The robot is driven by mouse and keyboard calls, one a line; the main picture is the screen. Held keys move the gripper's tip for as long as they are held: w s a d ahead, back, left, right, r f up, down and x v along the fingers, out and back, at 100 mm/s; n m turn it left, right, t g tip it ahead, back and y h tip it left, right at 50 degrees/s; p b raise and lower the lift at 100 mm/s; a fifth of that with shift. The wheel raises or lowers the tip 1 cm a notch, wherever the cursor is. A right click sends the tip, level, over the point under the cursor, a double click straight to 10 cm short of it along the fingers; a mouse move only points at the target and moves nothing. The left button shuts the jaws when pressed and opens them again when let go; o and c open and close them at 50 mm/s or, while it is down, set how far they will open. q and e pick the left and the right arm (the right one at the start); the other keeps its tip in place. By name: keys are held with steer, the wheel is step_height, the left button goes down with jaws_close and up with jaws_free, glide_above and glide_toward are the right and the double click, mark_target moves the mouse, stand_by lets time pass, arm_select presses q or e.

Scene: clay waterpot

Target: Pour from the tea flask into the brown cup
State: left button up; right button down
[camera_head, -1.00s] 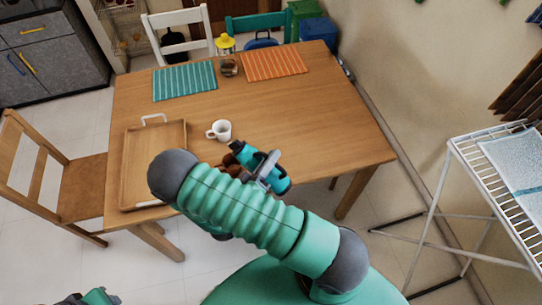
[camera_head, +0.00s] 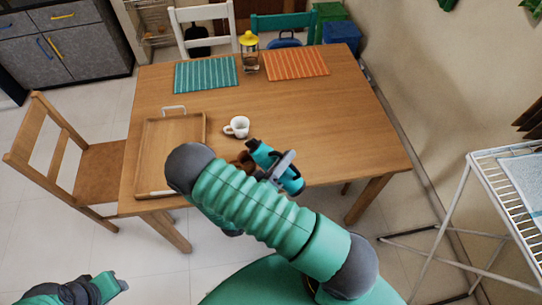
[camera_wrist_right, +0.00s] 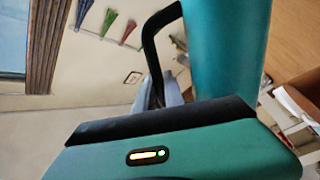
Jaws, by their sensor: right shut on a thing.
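The teal tea flask (camera_head: 291,181) with a dark cap is tilted, its cap end toward the upper left, near the table's front edge. My right gripper (camera_head: 278,166) is shut on it. In the right wrist view the flask (camera_wrist_right: 225,50) fills the upper right, with its black handle (camera_wrist_right: 152,45) beside it. The brown cup (camera_head: 243,160) shows only in part, just left of the flask's cap end and behind my right arm. I cannot tell whether the flask touches it or whether liquid flows. My left gripper (camera_head: 112,284) is at the lower left, clear of the table; its jaw opening is unclear.
A white mug (camera_head: 237,127) stands just behind the brown cup. A wooden tray (camera_head: 198,128) lies on the left of the table. Teal (camera_head: 206,74) and orange (camera_head: 296,65) mats and a yellow-topped lantern (camera_head: 250,56) are at the back. A drying rack (camera_head: 480,170) stands right.

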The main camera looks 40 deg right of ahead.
steer(key=shift+w+f+n, duration=0.1)
steer(key=shift+w+n, duration=0.1)
steer(key=shift+n, duration=0.3)
stand_by(1.2)
steer(key=shift+w+a+f+n, duration=0.2)
steer(key=shift+w+f+n, duration=0.25)
steer(key=shift+n, duration=0.45)
stand_by(2.5)
steer(key=shift+r, duration=0.1)
stand_by(0.3)
